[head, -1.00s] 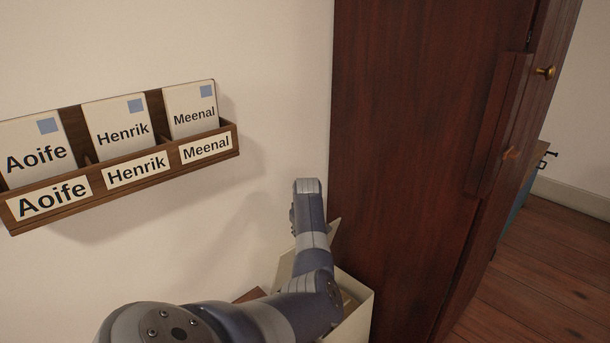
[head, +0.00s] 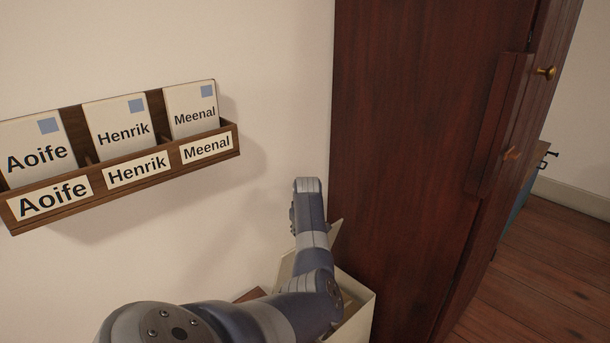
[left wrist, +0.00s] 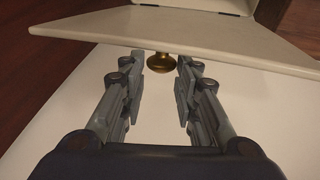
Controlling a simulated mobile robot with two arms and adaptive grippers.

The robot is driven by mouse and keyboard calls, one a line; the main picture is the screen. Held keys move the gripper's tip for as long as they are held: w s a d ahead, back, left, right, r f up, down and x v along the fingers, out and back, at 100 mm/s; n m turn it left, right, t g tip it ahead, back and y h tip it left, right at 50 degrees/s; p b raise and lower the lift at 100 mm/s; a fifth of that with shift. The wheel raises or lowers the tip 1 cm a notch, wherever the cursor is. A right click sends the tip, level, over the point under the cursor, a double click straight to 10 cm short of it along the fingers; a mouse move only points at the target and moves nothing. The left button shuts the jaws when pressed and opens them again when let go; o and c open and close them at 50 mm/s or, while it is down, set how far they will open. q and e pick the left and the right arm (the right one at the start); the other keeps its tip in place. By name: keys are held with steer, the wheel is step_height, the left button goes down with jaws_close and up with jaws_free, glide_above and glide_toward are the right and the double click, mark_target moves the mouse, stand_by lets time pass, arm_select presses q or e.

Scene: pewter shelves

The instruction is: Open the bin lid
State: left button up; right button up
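The cream bin (head: 359,318) stands at the bottom of the head view, beside the dark cabinet and partly behind my left arm. Its lid shows as a tilted cream panel (head: 286,268) raised above the bin, also partly covered by my arm. In the left wrist view the lid (left wrist: 160,32) spans the top, with a brass knob (left wrist: 160,63) at its near edge. My left gripper (left wrist: 160,77) is open, its fingers apart on either side of the line to the knob. The knob sits around the fingertips; I see no contact. My right gripper is not in view.
A tall dark wooden cabinet (head: 420,150) with brass knobs stands right of the bin. A wooden wall rack (head: 150,170) holds cards labelled Aoife, Henrik and Meenal. Bare wooden floor (head: 545,270) lies at the right.

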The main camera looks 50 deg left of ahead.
arm_select(q)
steer(key=shift+o, duration=0.8)
steer(key=shift+d, duration=0.1)
steer(key=v, duration=1.2)
